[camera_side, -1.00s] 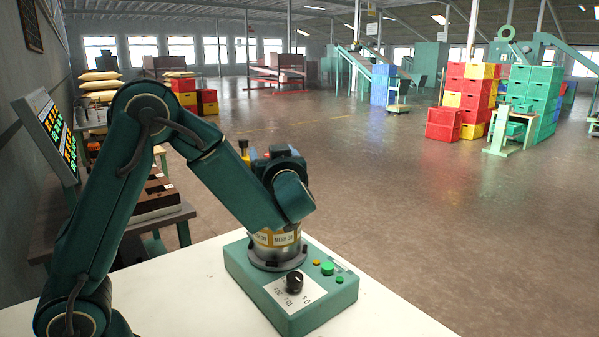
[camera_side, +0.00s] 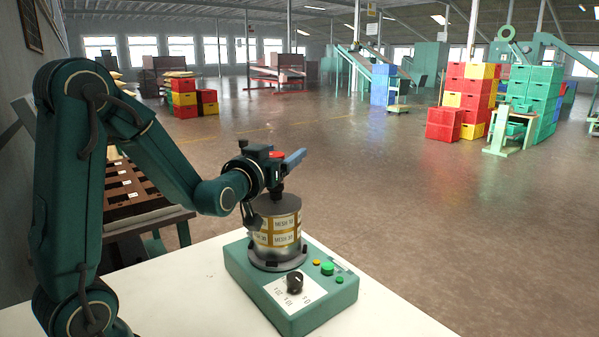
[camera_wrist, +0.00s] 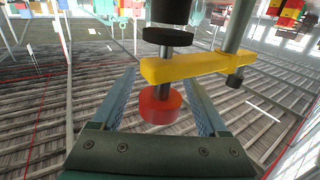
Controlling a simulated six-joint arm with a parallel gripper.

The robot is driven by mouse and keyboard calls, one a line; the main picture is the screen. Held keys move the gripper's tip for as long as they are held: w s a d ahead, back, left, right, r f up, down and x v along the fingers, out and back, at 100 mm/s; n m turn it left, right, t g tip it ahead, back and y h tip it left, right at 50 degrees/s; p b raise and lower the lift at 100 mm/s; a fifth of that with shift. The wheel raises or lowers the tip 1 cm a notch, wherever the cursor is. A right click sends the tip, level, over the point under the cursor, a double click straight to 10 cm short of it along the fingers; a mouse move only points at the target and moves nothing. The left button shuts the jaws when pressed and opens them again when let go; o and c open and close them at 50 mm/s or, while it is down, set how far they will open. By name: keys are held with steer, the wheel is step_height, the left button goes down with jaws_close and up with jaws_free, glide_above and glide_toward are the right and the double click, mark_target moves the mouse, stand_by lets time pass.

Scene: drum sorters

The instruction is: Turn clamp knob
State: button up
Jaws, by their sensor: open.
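The red clamp knob (camera_wrist: 160,103) is a short round cap on a grey post through a yellow clamp arm (camera_wrist: 190,68). In the side view a bit of the red knob (camera_side: 277,154) shows above the sieve stack. My gripper (camera_wrist: 158,76) is open, with one blue finger on each side of the knob in the wrist view. A narrow gap shows on each side. In the side view my gripper (camera_side: 298,158) points right above the stack. The sieve stack (camera_side: 275,230) is a metal cylinder with yellow labels, upright on a green base (camera_side: 310,311). My wrist hides most of the clamp.
The base carries a black dial (camera_side: 295,282) and a green button (camera_side: 327,268). It stands on a white table (camera_side: 190,300). A dark rack (camera_side: 130,190) stands behind my arm. Air right of the stack is free. Colored crates (camera_side: 460,100) are far off.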

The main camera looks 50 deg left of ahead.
mark_target(275, 154)
steer(key=shift+w+d+m+t+h, duration=0.15)
steer(key=shift+m+t+h, duration=0.4)
steer(key=shift+m+h, duration=0.55)
steer(key=shift+w+d+m+t+h, duration=0.1)
steer(key=shift+d+m+t+h, duration=0.15)
steer(key=shift+m+t+h, duration=0.85)
steer(key=shift+d+m+g+h, duration=0.2)
steer(key=shift+m+h, duration=0.35)
steer(key=shift+h, duration=0.6)
steer(key=shift+d+m+g+h, duration=0.15)
steer(key=shift+m+h, duration=0.35)
steer(key=shift+h, duration=0.7)
steer(key=shift+d+m+g+h, duration=0.15)
steer(key=shift+m+h, duration=0.4)
steer(key=shift+h, duration=0.6)
steer(key=s, duration=0.5)
steer(key=shift+a, duration=0.25)
step_height(275, 154, up, 13)
steer(key=w+m+y, duration=0.2)
steer(key=m+y, duration=0.1)
steer(key=m, duration=1.4)
steer(key=shift+t+y, duration=0.4)
steer(key=shift+t, duration=0.05)
steer(key=shift+r, duration=0.1)
